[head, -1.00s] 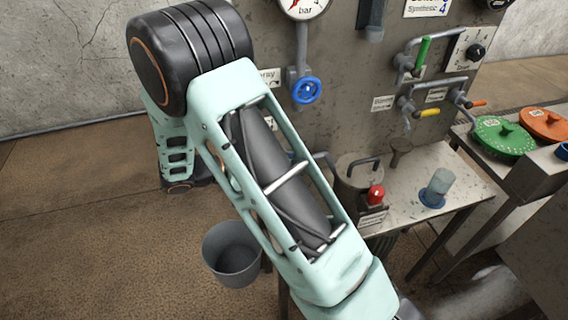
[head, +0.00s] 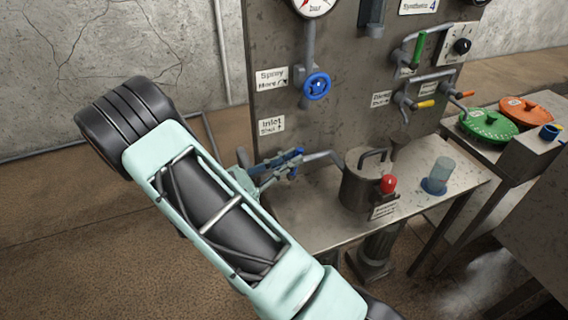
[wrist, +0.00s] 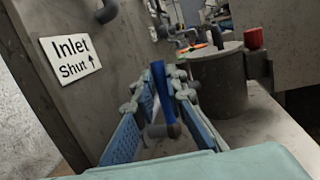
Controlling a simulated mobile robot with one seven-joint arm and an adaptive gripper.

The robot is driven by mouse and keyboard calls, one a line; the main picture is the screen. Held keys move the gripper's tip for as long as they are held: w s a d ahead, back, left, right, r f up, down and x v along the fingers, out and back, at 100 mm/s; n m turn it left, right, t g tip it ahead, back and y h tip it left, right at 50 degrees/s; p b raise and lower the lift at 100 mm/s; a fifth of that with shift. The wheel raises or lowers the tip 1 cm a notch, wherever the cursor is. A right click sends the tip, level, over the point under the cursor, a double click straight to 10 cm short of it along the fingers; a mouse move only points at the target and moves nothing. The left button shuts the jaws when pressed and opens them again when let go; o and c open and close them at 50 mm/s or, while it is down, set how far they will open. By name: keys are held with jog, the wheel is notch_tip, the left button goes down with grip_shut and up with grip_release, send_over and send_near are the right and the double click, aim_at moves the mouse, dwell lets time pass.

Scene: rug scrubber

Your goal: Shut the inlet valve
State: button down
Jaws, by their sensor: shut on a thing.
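The inlet valve's blue lever (wrist: 158,82) stands between my fingers in the wrist view, pointing up in the picture above a grey pipe elbow (wrist: 166,130). My gripper (wrist: 160,97) is shut on this lever, with its blue pads on either side. In the head view my gripper (head: 290,163) is at the pipe end left of the metal pot, and the lever is hard to tell from the blue pads. The "Inlet Shut" sign (wrist: 71,58) with an upward arrow is left of the gripper. It also shows in the head view (head: 271,125).
A lidded metal pot (head: 362,185) with a red knob (head: 388,184) stands close right of my gripper on the metal table (head: 310,220). A blue wheel valve (head: 317,86) is on the panel above. A clear blue-based cup (head: 437,177) stands further right.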

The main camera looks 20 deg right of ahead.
jog(key=shift+a+f+n+h+b, duration=0.15)
jog(key=shift+a+h+b, duration=0.3)
jog(key=shift+h, duration=0.2)
jog(key=shift+a+f+n+h+b, duration=0.15)
jog(key=shift+a+h+b, duration=0.25)
jog(key=shift+h, duration=0.25)
jog(key=shift+t, duration=0.3)
jog(key=c, duration=2)
grip_release()
jog(key=shift+o, duration=0.2)
jog(key=v, duration=1.2)
jog(key=shift+f, duration=0.1)
